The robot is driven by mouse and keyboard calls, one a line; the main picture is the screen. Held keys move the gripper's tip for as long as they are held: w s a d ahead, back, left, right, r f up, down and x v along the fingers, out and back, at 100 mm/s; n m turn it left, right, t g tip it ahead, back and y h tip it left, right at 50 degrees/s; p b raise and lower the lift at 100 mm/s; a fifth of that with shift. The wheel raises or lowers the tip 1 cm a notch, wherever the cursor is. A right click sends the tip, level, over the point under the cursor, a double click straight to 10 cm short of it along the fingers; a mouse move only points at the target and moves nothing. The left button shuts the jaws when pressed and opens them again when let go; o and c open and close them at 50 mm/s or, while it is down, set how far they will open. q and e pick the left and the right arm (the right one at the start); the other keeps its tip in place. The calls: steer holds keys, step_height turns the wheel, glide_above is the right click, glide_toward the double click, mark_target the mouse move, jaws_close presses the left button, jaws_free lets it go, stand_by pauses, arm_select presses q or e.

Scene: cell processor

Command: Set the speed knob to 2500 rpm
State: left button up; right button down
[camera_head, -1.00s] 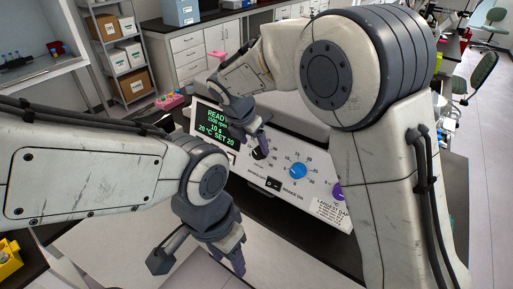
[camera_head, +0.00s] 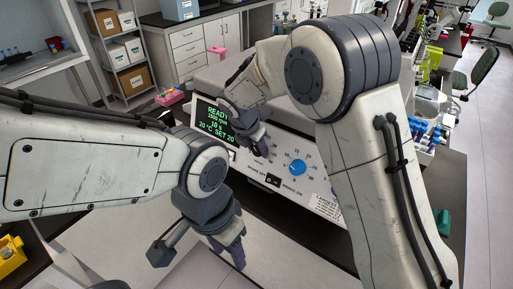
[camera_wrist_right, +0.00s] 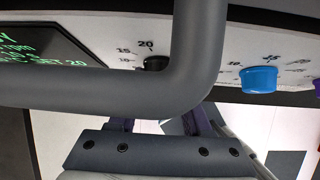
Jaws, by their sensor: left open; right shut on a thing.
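A white control panel (camera_head: 315,205) has a dark screen (camera_head: 214,118) with green text; it reads READY, an rpm line too small to read surely, and 20 °C SET 20. The black speed knob (camera_wrist_right: 155,63) shows in the right wrist view beside scale marks 15 and 20, partly behind a grey bar. My right gripper (camera_head: 261,147) is at this knob, shut on it; its fingertips are mostly hidden by the bar. My left gripper (camera_head: 232,252) is open and empty, below and in front of the panel, touching nothing.
A blue knob (camera_head: 297,167) sits right of the speed knob, and a black rocker switch (camera_head: 272,181) is below. In the right wrist view a purple knob (camera_wrist_right: 317,87) shows at the edge. A yellow box (camera_head: 10,257) is at far left. Floor below the panel is clear.

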steer(key=shift+f+m+y+b, duration=0.15)
steer(key=shift+m+y+b, duration=0.2)
steer(key=shift+b, duration=0.6)
steer(key=m+t+y+b, duration=0.1)
steer(key=b, duration=0.3)
steer(key=m+t+y+b, duration=0.1)
steer(key=t+b, duration=0.1)
steer(key=b, duration=0.3)
steer(key=f+m+t+y+b, duration=0.1)
steer(key=y+b, duration=0.1)
steer(key=b, duration=0.3)
steer(key=shift+s+d+m+t, duration=0.25)
steer(key=shift+d+m+t, duration=0.05)
steer(key=shift+m+t, duration=0.1)
steer(key=m+t+b, duration=0.1)
steer(key=b, duration=0.6)
steer(key=m+t+y+b, duration=0.1)
steer(key=m+t+b, duration=0.1)
steer(key=b, duration=0.6)
steer(key=shift+s+d+y, duration=0.1)
steer(key=shift+s+y, duration=0.05)
steer(key=shift+y, duration=0.1)
steer(key=shift+r+m+t+b, duration=0.25)
steer(key=shift+m+t+b, duration=0.15)
steer(key=shift+b, duration=0.45)
steer(key=shift+c, duration=1.7)
jaws_free()
